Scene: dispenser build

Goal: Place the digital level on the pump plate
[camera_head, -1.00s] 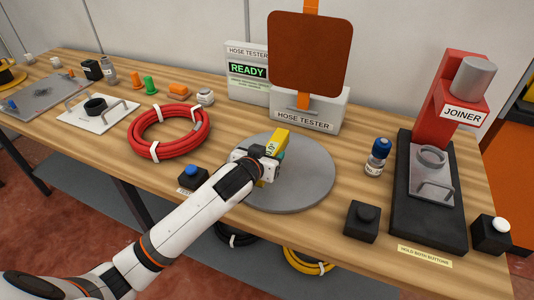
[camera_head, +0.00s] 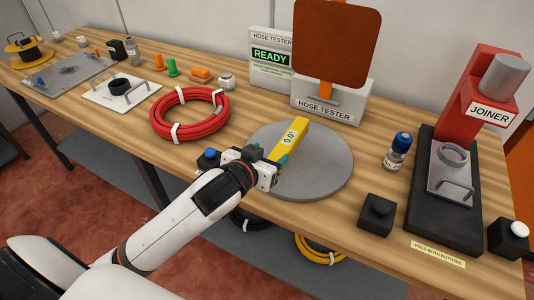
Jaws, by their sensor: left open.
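The digital level (camera_head: 293,139) is a yellow bar with a display reading 0.0°. It lies on the round grey plate (camera_head: 325,171) in front of the hose tester, pointing away from me. My left gripper (camera_head: 277,163) is open at the level's near end, its teal fingertips close beside the bar; I cannot tell whether they touch it. The gripper body hides the plate's near left edge. Which plate is the pump plate is not labelled; a white plate (camera_head: 105,97) with handles and a black ring lies at the left. My right gripper is not in view.
The hose tester (camera_head: 330,100) stands behind the round plate, its screen showing READY. A red hose coil (camera_head: 161,127) lies left. A blue-capped bottle (camera_head: 397,152), black button box (camera_head: 377,213) and red joiner (camera_head: 480,95) stand right. A blue button (camera_head: 209,155) is beside my gripper.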

